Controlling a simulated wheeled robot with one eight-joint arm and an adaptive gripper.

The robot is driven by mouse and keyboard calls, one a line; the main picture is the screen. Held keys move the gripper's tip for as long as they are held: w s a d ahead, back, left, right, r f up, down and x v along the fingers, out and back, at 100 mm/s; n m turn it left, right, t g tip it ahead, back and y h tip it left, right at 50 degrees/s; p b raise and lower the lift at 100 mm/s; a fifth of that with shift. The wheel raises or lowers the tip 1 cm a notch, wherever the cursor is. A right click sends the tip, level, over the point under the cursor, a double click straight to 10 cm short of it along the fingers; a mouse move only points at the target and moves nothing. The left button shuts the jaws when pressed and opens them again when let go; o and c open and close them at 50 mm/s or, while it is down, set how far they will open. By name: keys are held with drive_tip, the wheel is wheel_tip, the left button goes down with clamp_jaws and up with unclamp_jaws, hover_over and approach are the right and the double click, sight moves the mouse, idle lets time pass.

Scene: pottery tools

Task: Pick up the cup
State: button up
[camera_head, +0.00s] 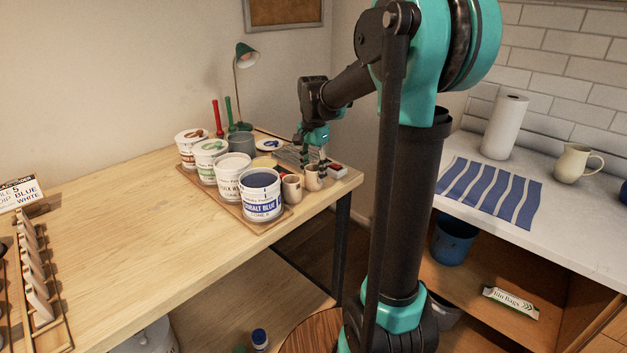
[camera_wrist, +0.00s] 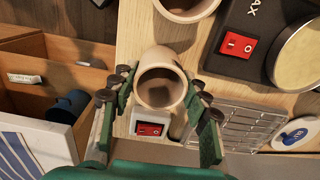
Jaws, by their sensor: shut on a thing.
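A beige cup (camera_wrist: 160,80) sits between the fingers of my gripper (camera_wrist: 163,88) in the wrist view, with its open mouth facing the camera. The fingers press on its two sides. In the head view my gripper (camera_head: 314,168) reaches down onto this cup (camera_head: 314,180) near the front right corner of the wooden table. I cannot tell whether the cup touches the tabletop. A second beige cup (camera_head: 291,188) stands just left of it, and its mouth shows at the top of the wrist view (camera_wrist: 185,8).
Several glaze buckets, with a cobalt blue one (camera_head: 262,196) nearest, stand left of the cups. A box with a red switch (camera_wrist: 150,128) and a wire rack (camera_wrist: 235,125) are close to the held cup. The table's left part (camera_head: 130,240) has free room.

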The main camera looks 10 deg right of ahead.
drive_tip(key=c, duration=0.3)
drive_tip(key=shift+r, duration=0.1)
